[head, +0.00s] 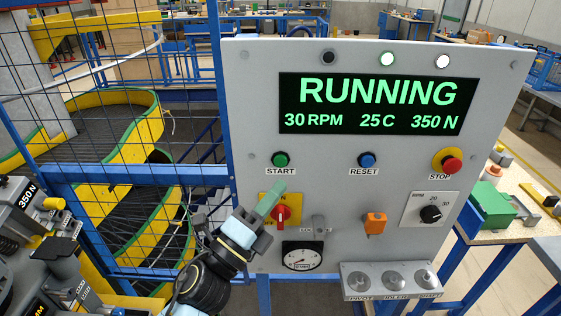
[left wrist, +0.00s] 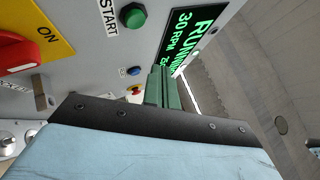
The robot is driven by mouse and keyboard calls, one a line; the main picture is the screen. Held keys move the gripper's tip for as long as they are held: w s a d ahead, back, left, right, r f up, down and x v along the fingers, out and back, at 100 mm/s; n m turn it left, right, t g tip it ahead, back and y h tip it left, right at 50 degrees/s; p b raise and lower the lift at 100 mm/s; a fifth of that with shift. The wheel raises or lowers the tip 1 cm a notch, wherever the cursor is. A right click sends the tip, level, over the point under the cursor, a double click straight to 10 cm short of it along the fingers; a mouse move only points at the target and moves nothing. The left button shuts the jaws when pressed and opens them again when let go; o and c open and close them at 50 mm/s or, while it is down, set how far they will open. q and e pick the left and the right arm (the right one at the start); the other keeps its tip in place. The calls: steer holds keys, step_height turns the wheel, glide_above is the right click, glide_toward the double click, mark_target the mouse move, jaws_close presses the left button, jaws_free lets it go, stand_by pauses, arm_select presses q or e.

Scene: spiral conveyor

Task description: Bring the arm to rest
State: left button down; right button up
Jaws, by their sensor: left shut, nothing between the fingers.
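My left gripper (head: 270,200) is in front of the grey control panel (head: 335,205), with its green fingers shut and nothing held. The fingertips are just below the green START button (head: 280,160) and overlap the yellow plate of the red rotary switch (head: 280,213) in the head view. In the left wrist view the shut fingers (left wrist: 160,87) point along the panel, and the green START button (left wrist: 132,15) shows apart from them. The panel display (head: 376,104) reads RUNNING, 30 RPM, 25 C, 350 N. My right gripper is not in view.
The spiral conveyor (head: 100,125) stands behind a blue mesh fence at left. The panel also bears a blue RESET button (head: 367,160), a red STOP button (head: 450,164), a black dial (head: 431,214) and a gauge (head: 302,257). A bench with a green box (head: 490,204) is at right.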

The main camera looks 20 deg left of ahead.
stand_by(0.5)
arm_select(q)
steer(key=s+a+f+n+g+y+b, duration=0.25)
steer(key=f+n, duration=0.25)
steer(key=f, duration=1.1)
steer(key=s+a+f+n+g+y+b, duration=0.15)
steer(key=f+n+g, duration=0.3)
steer(key=f, duration=1.05)
steer(key=s+a+f+n+g+y+b, duration=0.1)
steer(key=s+f+n+g+y, duration=0.3)
steer(key=f, duration=1.2)
steer(key=s+a+f+n+g+b, duration=0.35)
steer(key=s+f+n, duration=0.25)
steer(key=s+f, duration=1.05)
steer(key=s+a+f+n+g, duration=0.1)
steer(key=s+f, duration=0.3)
steer(key=s, duration=0.4)
steer(key=s+a+f+n+g+y, duration=0.1)
steer(key=s+f+n+g, duration=0.2)
steer(key=s, duration=0.5)
steer(key=shift+a+f+g+b, duration=0.4)
steer(key=shift+f+g, duration=0.35)
steer(key=shift+f, duration=0.15)
steer(key=shift+n, duration=0.25)
